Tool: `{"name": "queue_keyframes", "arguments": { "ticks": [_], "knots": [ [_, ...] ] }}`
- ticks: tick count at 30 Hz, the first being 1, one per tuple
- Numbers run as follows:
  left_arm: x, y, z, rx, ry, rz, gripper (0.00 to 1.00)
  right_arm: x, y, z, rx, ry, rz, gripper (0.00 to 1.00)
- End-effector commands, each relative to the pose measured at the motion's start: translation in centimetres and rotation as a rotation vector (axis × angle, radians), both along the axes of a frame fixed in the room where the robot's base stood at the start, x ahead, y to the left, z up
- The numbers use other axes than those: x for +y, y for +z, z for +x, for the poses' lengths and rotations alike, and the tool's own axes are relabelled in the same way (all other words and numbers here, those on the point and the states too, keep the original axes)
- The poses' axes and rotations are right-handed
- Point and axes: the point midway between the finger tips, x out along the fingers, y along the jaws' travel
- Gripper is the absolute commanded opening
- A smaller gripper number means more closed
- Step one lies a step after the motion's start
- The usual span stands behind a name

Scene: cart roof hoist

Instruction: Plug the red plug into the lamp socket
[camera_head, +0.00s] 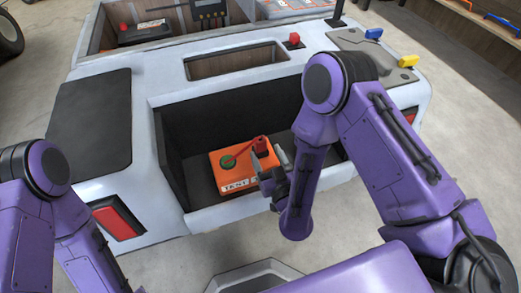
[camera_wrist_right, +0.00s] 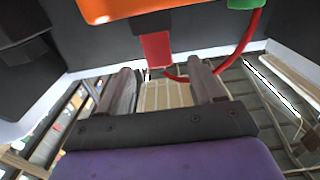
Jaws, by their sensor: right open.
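The red plug (camera_head: 262,145) stands at the right side of the orange test box (camera_head: 232,174), inside the cart's open rear bay. In the right wrist view the red plug (camera_wrist_right: 156,49) meets a dark piece beside the orange box (camera_wrist_right: 110,8). A red cable (camera_wrist_right: 245,42) links it to a green round part (camera_wrist_right: 244,3). My right gripper (camera_head: 274,160) is open at the box's right side, close to the plug. In the wrist view its fingers (camera_wrist_right: 163,84) lie either side of the plug's line, with nothing between the tips. I cannot make out a lamp socket. My left gripper is outside the view.
The bay's dark walls (camera_head: 225,115) and pale front lip (camera_head: 225,214) surround the box closely. A red tail light (camera_head: 117,218) is left of the bay. A red knob (camera_head: 294,39), a blue knob (camera_head: 373,33) and a yellow knob (camera_head: 408,60) stand on the cart top.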

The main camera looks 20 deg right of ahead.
Motion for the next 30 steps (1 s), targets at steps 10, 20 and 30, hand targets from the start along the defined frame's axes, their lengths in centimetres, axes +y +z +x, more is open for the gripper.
{"name": "queue_keyframes", "arguments": {
  "ticks": [10, 20, 30],
  "knots": [
    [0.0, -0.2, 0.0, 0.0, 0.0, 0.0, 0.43, -0.1, 0.2, 5.1, 0.0, -0.008, 0.003, 0.66],
    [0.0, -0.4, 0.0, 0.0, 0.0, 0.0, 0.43, 0.2, 0.3, 7.8, 0.004, 0.0, -0.001, 0.66],
    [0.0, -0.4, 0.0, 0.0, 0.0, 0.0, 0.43, 0.2, 0.3, 7.8, 0.004, -0.001, 0.0, 0.1]
  ]
}}
